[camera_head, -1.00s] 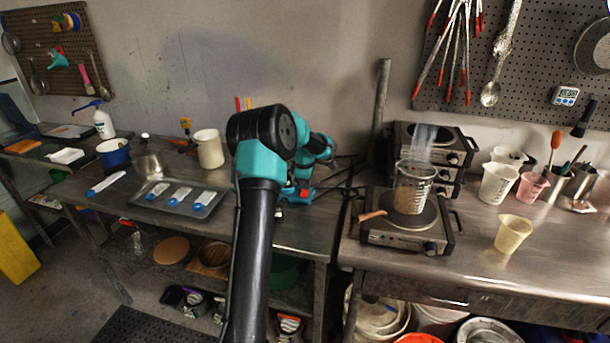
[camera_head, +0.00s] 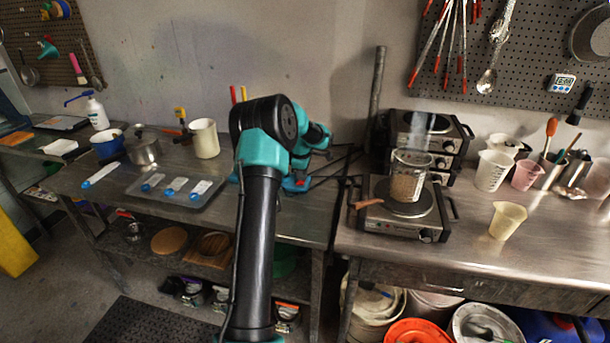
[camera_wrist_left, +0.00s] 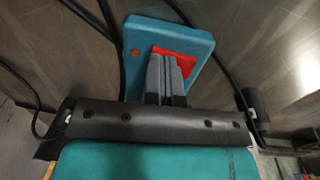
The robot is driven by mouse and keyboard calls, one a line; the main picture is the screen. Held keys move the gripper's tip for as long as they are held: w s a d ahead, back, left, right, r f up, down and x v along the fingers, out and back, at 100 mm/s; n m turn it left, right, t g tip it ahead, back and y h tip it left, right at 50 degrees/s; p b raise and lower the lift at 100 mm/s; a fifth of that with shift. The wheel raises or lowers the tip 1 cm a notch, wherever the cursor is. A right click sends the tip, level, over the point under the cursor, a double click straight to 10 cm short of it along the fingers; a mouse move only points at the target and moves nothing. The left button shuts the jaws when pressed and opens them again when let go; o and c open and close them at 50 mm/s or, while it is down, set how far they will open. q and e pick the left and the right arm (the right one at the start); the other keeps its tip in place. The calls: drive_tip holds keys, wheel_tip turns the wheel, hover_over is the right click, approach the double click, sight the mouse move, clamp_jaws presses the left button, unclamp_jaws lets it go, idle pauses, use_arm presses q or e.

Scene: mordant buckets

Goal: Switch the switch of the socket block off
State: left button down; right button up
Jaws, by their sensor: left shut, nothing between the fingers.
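The socket block (camera_wrist_left: 200,38) is a blue slab in the left wrist view, with a red switch (camera_wrist_left: 187,60) and a small orange round spot (camera_wrist_left: 137,54). My left gripper (camera_wrist_left: 168,62) is shut and empty. Its grey fingertips are over the red switch and hide part of it. I cannot tell whether they touch it or which way the switch is set. In the head view the block (camera_head: 290,187) lies on the left table near its right end, partly hidden by my left arm. My right gripper is not in view.
Black cables (camera_head: 335,165) run from near the block toward the right table. There, a steaming beaker (camera_head: 408,180) stands on a hot plate (camera_head: 375,222). A tray (camera_head: 150,200) with labelled strips and a white cup (camera_head: 205,138) are left of my arm.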

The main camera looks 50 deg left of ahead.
use_arm(q)
drive_tip(key=shift+s+d+f, duration=0.15)
drive_tip(key=shift+d, duration=0.05)
drive_tip(key=shift+s+d+r, duration=0.2)
drive_tip(key=shift+s+d, duration=0.1)
drive_tip(key=shift+s, duration=0.2)
drive_tip(key=shift+r, duration=0.15)
wheel_tip(320, 180, up, 14)
drive_tip(key=s+d, duration=0.1)
drive_tip(key=shift+s, duration=0.15)
idle(0.4)
idle(0.3)
